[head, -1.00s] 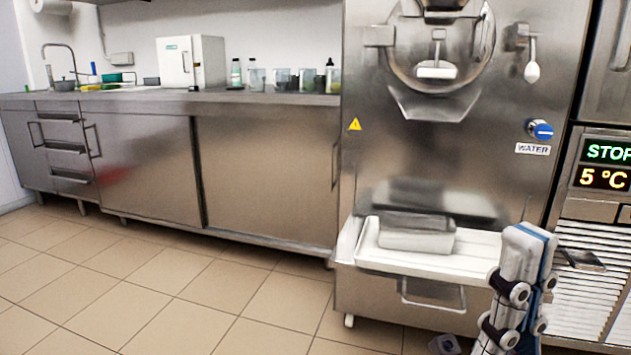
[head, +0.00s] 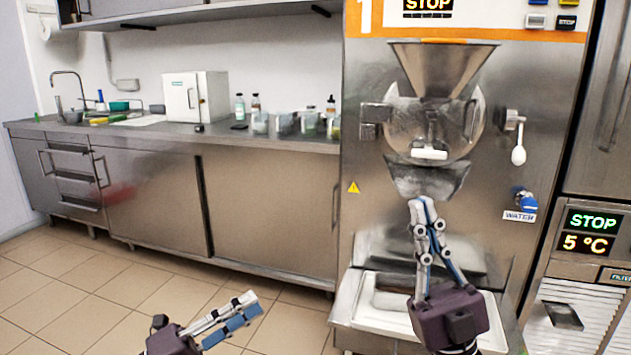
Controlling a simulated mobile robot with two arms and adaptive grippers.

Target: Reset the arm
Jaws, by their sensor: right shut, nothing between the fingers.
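My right gripper (head: 423,203), with a dark body and white and blue fingers, points upward in front of the batch freezer (head: 480,235). Its fingertips are together with nothing between them, and they show just below the freezer's outlet chute. My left gripper (head: 252,303) is low in the view, over the tiled floor left of the freezer. Its fingers point up and to the right, and nothing shows in them. The angle does not show whether they are apart.
The freezer's white tray (head: 343,308) is partly behind my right gripper. A steel counter (head: 265,205) with a white box (head: 195,95), several jars and a sink runs along the left. A second machine (head: 590,270) stands at right. The floor (head: 120,315) at left is clear.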

